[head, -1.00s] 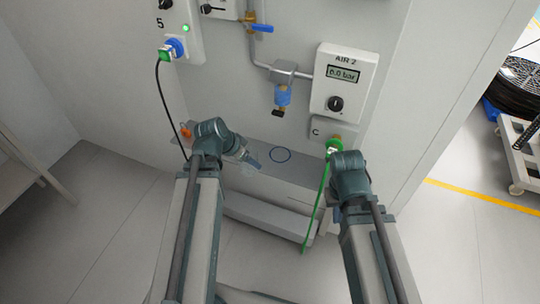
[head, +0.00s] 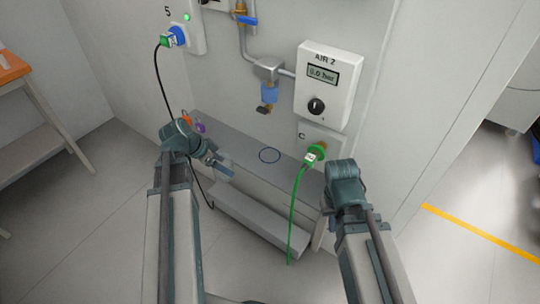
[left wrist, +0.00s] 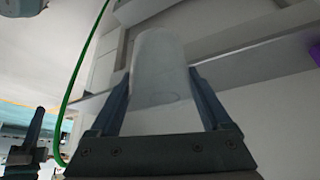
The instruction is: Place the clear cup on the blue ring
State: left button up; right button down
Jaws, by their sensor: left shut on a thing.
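The clear cup (left wrist: 158,65) is between the two fingers of my left gripper (left wrist: 160,88) in the left wrist view. The gripper is shut on it. In the head view the left gripper (head: 222,168) is over the grey ledge, left of the blue ring (head: 270,155), with a gap between them. The cup is very faint there. The blue ring lies flat on the ledge and looks empty. My right gripper (head: 331,208) is right of the ledge in the head view. Its fingers are mostly hidden behind its own wrist.
The grey ledge (head: 240,139) runs along the wall panel. An orange item (head: 186,120) and a purple item (head: 201,127) are at its left end. A green hose (head: 293,210) hangs from connector C, right of the ring. A black cable (head: 158,75) hangs left.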

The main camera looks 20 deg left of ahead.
pick_arm(q)
jog(key=w+d, duration=0.8)
jog(key=w, duration=0.1)
jog(key=w+d, duration=0.4)
jog(key=shift+w, duration=0.2)
jog(key=shift+s+f, duration=0.1)
jog(key=shift+d, duration=0.1)
jog(key=shift+f+b, duration=0.25)
jog(key=shift+b, duration=0.1)
jog(key=o, duration=1)
jog(key=shift+r, duration=0.1)
jog(key=shift+o, duration=0.2)
jog(key=shift+r, duration=0.1)
